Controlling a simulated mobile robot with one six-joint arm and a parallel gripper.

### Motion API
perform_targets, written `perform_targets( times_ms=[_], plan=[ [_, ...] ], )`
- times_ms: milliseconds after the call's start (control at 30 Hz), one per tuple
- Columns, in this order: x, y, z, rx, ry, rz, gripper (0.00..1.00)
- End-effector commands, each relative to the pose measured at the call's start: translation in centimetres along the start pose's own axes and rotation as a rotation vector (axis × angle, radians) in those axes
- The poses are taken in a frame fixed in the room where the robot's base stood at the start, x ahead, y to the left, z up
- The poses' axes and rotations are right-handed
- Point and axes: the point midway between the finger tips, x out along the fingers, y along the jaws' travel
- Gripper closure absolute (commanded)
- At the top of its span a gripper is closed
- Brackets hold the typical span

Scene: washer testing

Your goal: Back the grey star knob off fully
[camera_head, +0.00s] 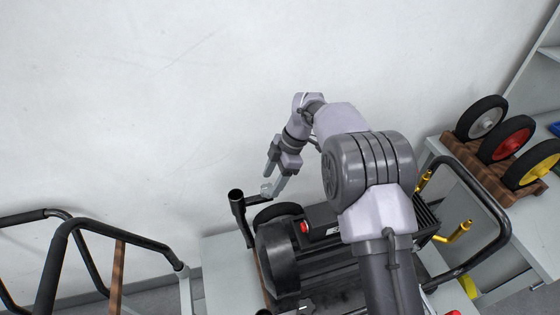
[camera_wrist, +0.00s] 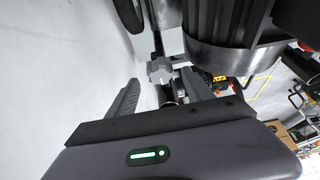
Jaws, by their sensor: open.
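The grey star knob (camera_wrist: 160,70) shows in the wrist view, just beyond the fingertips and between their lines. In the head view a small light grey piece that looks like the knob (camera_head: 266,190) is by the black tube bracket at the machine's left end. My gripper (camera_head: 275,180) points down at it from above, its fingers close to the knob. In the wrist view my gripper (camera_wrist: 163,88) is open, one finger on each side, with nothing held.
The machine with a black motor (camera_head: 285,260) and tubular frame stands on a grey bench (camera_head: 225,270). The white wall (camera_head: 150,120) is close behind. A wooden rack (camera_head: 470,175) holds wheels at right. Black handle bars (camera_head: 75,235) stand at left.

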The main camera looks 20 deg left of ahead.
Motion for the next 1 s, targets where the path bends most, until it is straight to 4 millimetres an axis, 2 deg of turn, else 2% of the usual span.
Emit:
perform_targets(
  times_ms=[33, 200, 300, 400, 600, 1000],
  plan=[
    [-2.0, 0.1, -0.2, 0.001, 0.0, 0.005, 0.4],
    [-8.0, 0.1, -0.2, 0.0, 0.0, 0.004, 0.4],
    [-11.0, 0.1, -0.2, 0.0, 0.0, 0.004, 0.4],
    [-13.1, 0.1, -0.1, 0.0, 0.0, 0.003, 0.4],
    [-14.7, 0.0, -0.1, 0.0, 0.001, 0.0, 0.4],
    [-14.7, 0.0, 0.0, 0.001, 0.0, 0.001, 0.4]
  ],
)
